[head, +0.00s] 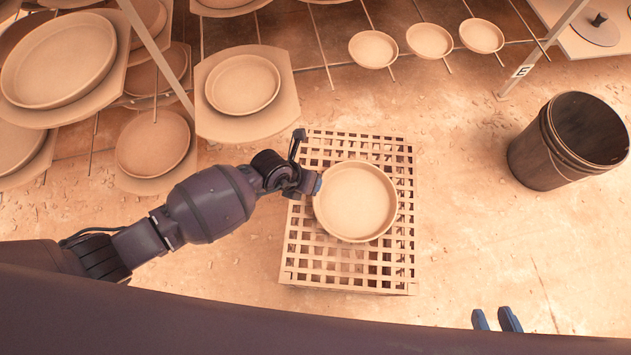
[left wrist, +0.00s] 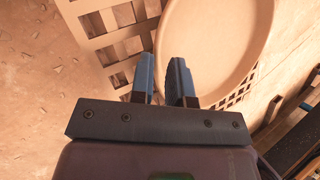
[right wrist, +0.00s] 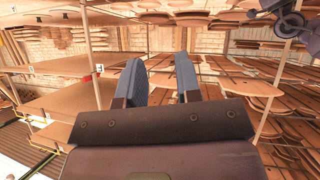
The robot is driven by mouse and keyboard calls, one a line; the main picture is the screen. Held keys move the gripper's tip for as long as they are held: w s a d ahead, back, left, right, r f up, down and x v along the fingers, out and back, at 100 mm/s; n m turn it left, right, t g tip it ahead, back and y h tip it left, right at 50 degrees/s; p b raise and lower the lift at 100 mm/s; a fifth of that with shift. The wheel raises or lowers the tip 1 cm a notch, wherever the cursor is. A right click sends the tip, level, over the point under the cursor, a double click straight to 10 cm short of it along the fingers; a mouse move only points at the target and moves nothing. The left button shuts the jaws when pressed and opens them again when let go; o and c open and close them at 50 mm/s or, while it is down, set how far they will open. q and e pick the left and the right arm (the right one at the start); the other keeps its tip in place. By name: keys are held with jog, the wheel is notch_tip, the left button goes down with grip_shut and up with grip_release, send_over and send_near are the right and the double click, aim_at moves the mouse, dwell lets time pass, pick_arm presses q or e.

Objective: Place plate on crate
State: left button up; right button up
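The plate (head: 355,201), a round, shallow, tan dish with a raised rim, is over the middle of the crate in the head view. The crate (head: 300,265) is a tan lattice box on the floor. My left gripper (head: 317,184) is at the plate's left rim. In the left wrist view its fingers (left wrist: 164,78) sit close together with the rim of the plate (left wrist: 215,45) between them. I cannot tell whether the plate touches the crate (left wrist: 95,25). My right gripper (head: 496,320) is empty, fingers apart, at the lower right; its fingers show in the right wrist view (right wrist: 159,80).
A dark bucket (head: 540,155) stands right of the crate. Racks with several plates on boards (head: 215,125) stand at the left and back. Small bowls (head: 430,41) are on a rack behind. A thin post marked E (head: 521,71) stands back right.

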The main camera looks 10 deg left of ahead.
pick_arm(q)
jog(key=p+v, duration=0.3)
jog(key=v, duration=0.6)
jog(key=shift+r+p, duration=0.15)
jog(key=shift+p, duration=0.15)
pick_arm(e)
jog(key=shift+a+r+g, duration=0.15)
jog(key=shift+r+g, duration=0.3)
jog(key=shift+g, duration=0.25)
pick_arm(q)
jog(key=shift+a, duration=0.1)
